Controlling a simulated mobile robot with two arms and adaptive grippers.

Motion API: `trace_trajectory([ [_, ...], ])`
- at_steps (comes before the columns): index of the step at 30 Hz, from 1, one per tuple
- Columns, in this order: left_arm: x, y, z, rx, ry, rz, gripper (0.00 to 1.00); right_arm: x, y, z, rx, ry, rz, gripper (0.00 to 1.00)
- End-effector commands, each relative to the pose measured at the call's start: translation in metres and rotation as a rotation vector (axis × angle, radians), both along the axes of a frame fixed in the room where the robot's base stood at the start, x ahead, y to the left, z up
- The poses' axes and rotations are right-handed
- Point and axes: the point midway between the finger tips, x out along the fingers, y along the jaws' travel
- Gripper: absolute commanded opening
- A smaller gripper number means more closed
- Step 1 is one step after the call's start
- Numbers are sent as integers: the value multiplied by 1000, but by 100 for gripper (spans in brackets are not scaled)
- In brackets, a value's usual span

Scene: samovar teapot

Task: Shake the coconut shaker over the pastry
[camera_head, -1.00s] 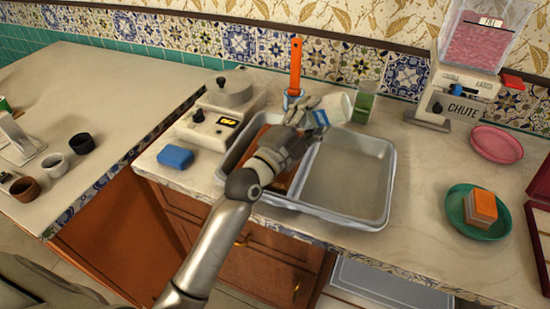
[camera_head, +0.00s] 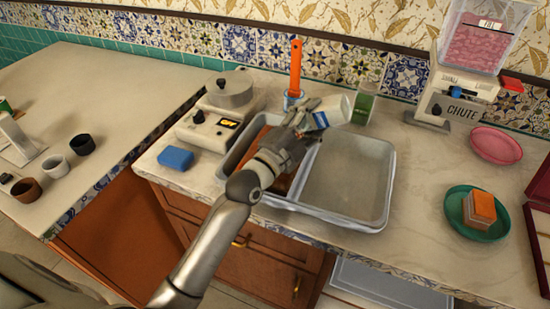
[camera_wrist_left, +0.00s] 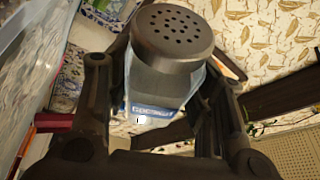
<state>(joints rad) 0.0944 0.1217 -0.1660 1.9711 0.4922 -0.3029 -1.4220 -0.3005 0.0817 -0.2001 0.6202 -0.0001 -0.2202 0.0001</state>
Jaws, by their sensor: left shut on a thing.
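The coconut shaker (camera_head: 336,109), pale with a blue label, is in my left gripper (camera_head: 311,119) above the back of the double sink. It looks tilted in the head view. In the left wrist view the shaker's dark perforated cap (camera_wrist_left: 172,38) faces the camera, and its clear body with the blue label (camera_wrist_left: 152,108) sits between the fingers. An orange-topped, layered block (camera_head: 480,209), which looks like the pastry, lies on a green plate (camera_head: 458,224) at the right, well apart from the shaker. My right gripper is not in view.
The sink's right basin (camera_head: 345,180) is empty; a brown thing is partly hidden in the left one. A green glass (camera_head: 364,105) stands close to the shaker. A pink plate (camera_head: 495,145) and the CHUTE dispenser (camera_head: 452,105) are at the back right. A blue sponge (camera_head: 175,158) lies left.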

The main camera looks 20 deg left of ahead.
Motion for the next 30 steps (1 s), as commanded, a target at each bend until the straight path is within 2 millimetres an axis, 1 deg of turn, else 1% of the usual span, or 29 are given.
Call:
trace_trajectory([
  [5,0,8,1,2,-3,1,19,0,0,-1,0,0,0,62],
  [21,-1,61,0,3,-3,1,19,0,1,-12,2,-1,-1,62],
  [25,-1,67,1,0,-2,0,19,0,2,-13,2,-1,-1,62],
  [30,-1,68,2,-2,-2,0,19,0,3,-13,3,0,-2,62],
])
